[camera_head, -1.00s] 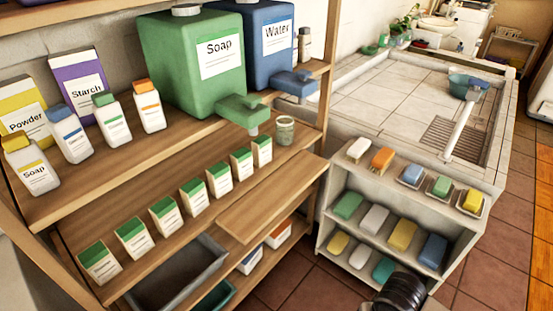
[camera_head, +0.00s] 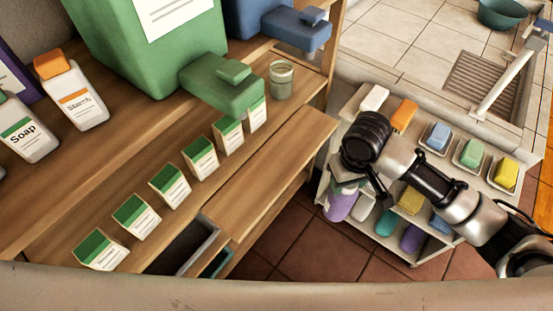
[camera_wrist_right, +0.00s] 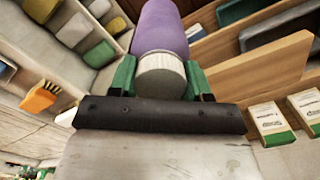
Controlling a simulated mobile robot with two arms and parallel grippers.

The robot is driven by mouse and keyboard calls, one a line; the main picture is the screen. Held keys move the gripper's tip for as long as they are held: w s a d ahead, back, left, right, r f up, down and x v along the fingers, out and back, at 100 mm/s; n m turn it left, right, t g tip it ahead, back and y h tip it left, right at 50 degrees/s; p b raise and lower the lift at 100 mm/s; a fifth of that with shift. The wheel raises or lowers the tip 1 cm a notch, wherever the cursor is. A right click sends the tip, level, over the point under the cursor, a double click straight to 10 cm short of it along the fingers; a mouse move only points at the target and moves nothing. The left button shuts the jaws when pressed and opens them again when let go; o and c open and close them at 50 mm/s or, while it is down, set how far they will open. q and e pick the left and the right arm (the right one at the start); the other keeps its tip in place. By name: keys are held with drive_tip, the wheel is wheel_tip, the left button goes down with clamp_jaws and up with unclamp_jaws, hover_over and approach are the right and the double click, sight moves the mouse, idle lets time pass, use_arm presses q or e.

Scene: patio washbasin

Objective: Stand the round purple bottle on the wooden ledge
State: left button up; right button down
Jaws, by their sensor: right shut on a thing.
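The round purple bottle (camera_head: 341,205) hangs below my right gripper (camera_head: 346,182), its upper part hidden by the gripper in the head view. In the right wrist view, the bottle (camera_wrist_right: 160,28) has a pale cap (camera_wrist_right: 161,76), and the green fingers of my right gripper (camera_wrist_right: 160,82) are shut on either side of it. The wooden ledge (camera_head: 268,178) is a bare board sticking out from the shelf, to the left of the bottle and apart from it. In the wrist view the ledge (camera_wrist_right: 262,76) lies to the right of the bottle. My left gripper is out of view.
A row of green-topped boxes (camera_head: 171,185) stands on the shelf behind the ledge, with a glass jar (camera_head: 281,80) at its far end. A green soap dispenser (camera_head: 222,88) overhangs the row. A grey tray (camera_head: 188,250) sits below. A soap rack (camera_head: 450,165) stands right.

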drive_tip(key=w+a+r+n+b, duration=0.1)
drive_tip(key=w+a+r+n, duration=0.25)
drive_tip(key=r, duration=0.45)
drive_tip(key=w+a+r+n+b, duration=0.25)
drive_tip(key=w+r, duration=0.25)
drive_tip(key=r, duration=0.3)
use_arm(q)
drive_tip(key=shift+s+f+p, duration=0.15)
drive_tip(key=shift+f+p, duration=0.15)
drive_tip(key=shift+p, duration=1.35)
use_arm(e)
drive_tip(key=w+a+f, duration=0.4)
drive_tip(key=a+f, duration=0.6)
drive_tip(key=f, duration=0.1)
drive_tip(key=shift+w+a, duration=0.2)
drive_tip(key=shift+f, duration=0.1)
drive_tip(key=shift+c, duration=2.4)
unclamp_jaws()
use_arm(q)
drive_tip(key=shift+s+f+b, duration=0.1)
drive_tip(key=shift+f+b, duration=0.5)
drive_tip(key=shift+b, duration=0.05)
use_arm(e)
wheel_tip(320, 180, up, 12)
